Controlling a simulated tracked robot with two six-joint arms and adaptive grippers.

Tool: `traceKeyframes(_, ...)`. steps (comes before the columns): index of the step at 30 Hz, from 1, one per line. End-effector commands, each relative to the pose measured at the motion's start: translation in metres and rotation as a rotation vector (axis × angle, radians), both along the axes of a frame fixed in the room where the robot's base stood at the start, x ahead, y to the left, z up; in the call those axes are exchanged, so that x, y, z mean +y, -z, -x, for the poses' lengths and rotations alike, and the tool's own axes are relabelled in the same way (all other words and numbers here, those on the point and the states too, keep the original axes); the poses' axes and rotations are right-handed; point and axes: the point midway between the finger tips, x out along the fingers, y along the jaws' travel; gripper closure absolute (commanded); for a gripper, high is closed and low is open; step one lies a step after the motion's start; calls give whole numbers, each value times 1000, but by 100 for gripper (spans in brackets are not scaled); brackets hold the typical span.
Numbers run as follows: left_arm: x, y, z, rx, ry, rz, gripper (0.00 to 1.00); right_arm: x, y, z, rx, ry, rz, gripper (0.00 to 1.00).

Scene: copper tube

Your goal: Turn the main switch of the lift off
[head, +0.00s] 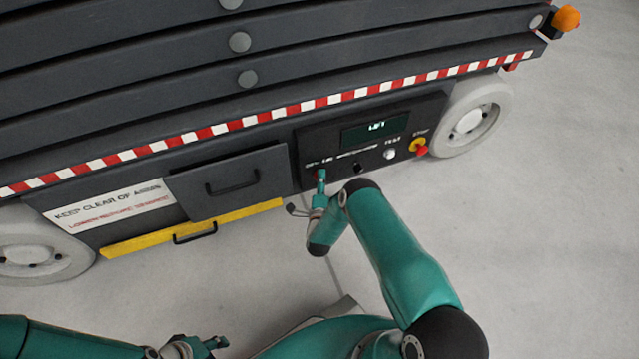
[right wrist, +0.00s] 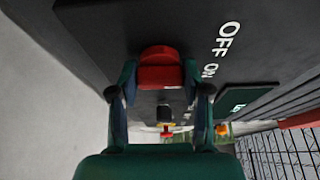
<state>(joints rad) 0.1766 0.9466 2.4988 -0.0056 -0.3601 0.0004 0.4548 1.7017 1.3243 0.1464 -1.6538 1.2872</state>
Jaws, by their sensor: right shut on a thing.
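The lift's main switch is a red knob (right wrist: 160,72) on the dark control panel (head: 346,172), beside the white "OFF ON" lettering (right wrist: 220,50) in the right wrist view. My right gripper (right wrist: 160,80) is shut on the knob, with one finger on each side of it. In the head view my right gripper (head: 321,176) is at the panel's left end and mostly covers the knob. Which way the knob points, I cannot tell. My left gripper (head: 214,343) is low in the head view, away from the lift; its fingers are too small to read.
The panel also bears a lit green display (head: 376,129), a black knob (head: 357,167), a white button (head: 390,154) and a red stop button on yellow (head: 420,148). A drawer with a handle (head: 230,185) and a yellow step (head: 195,229) lie left. The floor is clear.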

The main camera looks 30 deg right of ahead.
Motion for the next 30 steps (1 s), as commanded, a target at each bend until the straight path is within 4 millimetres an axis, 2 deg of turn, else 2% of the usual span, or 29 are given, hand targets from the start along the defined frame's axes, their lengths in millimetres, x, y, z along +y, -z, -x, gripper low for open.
traceKeyframes(1, 0, 2, 0, 0, 0, 0, 60, 5, 3, -2, 9, -15, 7, 87)
traceKeyframes(17, 0, 3, 0, 0, 0, 0, 60, 4, 2, -1, 15, -14, 32, 87)
traceKeyframes(18, 0, 3, 0, 0, 0, 0, 60, 4, 2, -1, 15, -14, 32, 46)
traceKeyframes(21, 0, 3, 0, 0, 0, 0, 60, 3, 2, -1, 14, -11, 33, 29)
traceKeyframes(30, 0, 3, 0, 0, 0, 0, 60, 1, 1, 0, 11, -4, 34, 27)
